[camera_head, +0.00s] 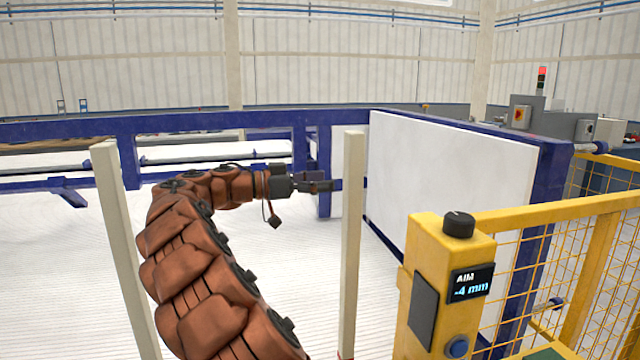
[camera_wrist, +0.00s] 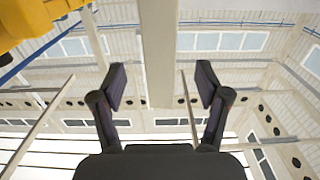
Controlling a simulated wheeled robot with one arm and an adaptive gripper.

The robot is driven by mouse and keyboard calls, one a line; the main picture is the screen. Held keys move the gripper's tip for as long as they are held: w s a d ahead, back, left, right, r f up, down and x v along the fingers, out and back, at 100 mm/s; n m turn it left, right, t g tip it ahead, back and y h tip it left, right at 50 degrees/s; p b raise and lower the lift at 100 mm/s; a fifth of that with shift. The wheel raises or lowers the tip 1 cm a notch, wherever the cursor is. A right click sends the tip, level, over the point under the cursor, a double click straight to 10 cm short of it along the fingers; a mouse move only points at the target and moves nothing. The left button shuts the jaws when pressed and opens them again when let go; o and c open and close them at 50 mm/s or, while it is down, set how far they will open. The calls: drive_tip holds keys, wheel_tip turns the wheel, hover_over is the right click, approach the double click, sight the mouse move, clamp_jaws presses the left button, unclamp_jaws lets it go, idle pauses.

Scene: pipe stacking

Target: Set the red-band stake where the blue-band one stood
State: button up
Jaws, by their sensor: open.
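A pale upright stake (camera_head: 351,240) stands right of centre in the head view, with a trace of red at its foot by the lower picture edge. A second pale stake (camera_head: 122,255) stands at the left, leaning in the picture; no band shows on it. My gripper (camera_head: 322,186) is at the left side of the right stake, at about its upper part. In the wrist view, a wide pale stake (camera_wrist: 158,50) shows between the two open fingers of my gripper (camera_wrist: 162,84). I cannot tell whether they touch it. No blue band is visible.
A yellow post (camera_head: 440,290) with a knob and a display reading "AIM -4 mm" stands at the right, joined to a yellow mesh fence (camera_head: 590,265). A large white panel (camera_head: 440,190) in a blue frame stands behind. The ribbed white floor between the stakes looks clear.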

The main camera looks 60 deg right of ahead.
sight(346, 178)
drive_tip(key=p+x, duration=0.1)
drive_tip(key=x, duration=0.5)
drive_tip(key=shift+r+p, duration=0.15)
drive_tip(key=shift+p, duration=0.2)
drive_tip(key=shift+x, duration=0.95)
drive_tip(key=shift+c, duration=0.3)
clamp_jaws()
drive_tip(key=shift+r+p, duration=1.55)
drive_tip(key=shift+r, duration=2.85)
drive_tip(key=shift+r, duration=0.1)
